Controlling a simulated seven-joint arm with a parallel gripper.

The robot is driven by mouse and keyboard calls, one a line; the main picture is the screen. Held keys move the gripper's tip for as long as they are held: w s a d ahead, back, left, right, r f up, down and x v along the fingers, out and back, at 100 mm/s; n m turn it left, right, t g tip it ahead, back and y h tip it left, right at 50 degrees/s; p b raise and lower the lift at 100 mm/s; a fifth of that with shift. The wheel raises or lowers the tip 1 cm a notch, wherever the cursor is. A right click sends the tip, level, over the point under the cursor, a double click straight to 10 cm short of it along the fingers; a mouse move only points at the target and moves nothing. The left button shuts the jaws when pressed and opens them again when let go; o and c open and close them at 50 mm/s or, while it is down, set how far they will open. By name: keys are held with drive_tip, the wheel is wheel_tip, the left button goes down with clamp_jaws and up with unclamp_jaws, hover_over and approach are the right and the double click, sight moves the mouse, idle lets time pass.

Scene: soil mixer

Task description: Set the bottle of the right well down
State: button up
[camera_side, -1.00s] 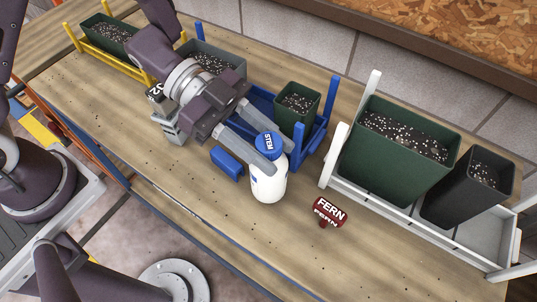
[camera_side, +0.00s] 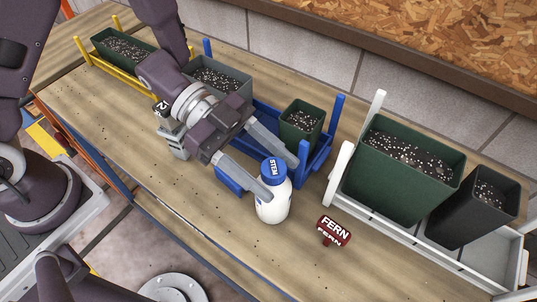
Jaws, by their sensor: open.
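The white bottle (camera_side: 272,208) with a blue cap marked STEM stands upright on the wooden bench, left of the red FERN sign. My gripper (camera_side: 281,179) is open at the bottle. One finger lies along the bottle's left side near the cap, and the other reaches past its far right side. There is a gap between the fingers, but I cannot tell whether either touches the bottle. A blue block (camera_side: 228,180) sits left of the bottle, partly covered by the near finger.
A blue rack (camera_side: 316,160) with a small green pot (camera_side: 301,123) is close behind. The red FERN sign (camera_side: 334,230) stands right. A white rack (camera_side: 340,172) holds a large green pot (camera_side: 400,170) and a dark pot (camera_side: 474,207). The front bench is mostly clear.

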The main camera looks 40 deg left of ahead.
drive_tip(key=shift+a+r, duration=1.15)
drive_tip(key=shift+a, duration=0.05)
wheel_tip(320, 180, up, 6)
drive_tip(key=w+a+r+n+t+y, duration=0.3)
drive_tip(key=w+a+n+t+y, duration=0.15)
drive_tip(key=w+a+t, duration=0.2)
drive_tip(key=w+a+r+n+t+y, duration=0.4)
drive_tip(key=w+a+t+y, duration=0.1)
drive_tip(key=a, duration=0.3)
drive_tip(key=s+a+r+n+g+y, duration=0.1)
drive_tip(key=s+a+n+g+y, duration=0.1)
drive_tip(key=s+a+n+y, duration=0.65)
drive_tip(key=s+d+f+n+g+h, duration=0.1)
drive_tip(key=s+g+h, duration=0.3)
drive_tip(key=s, duration=0.9)
drive_tip(key=shift+s+f, duration=0.2)
drive_tip(key=shift+f, duration=0.5)
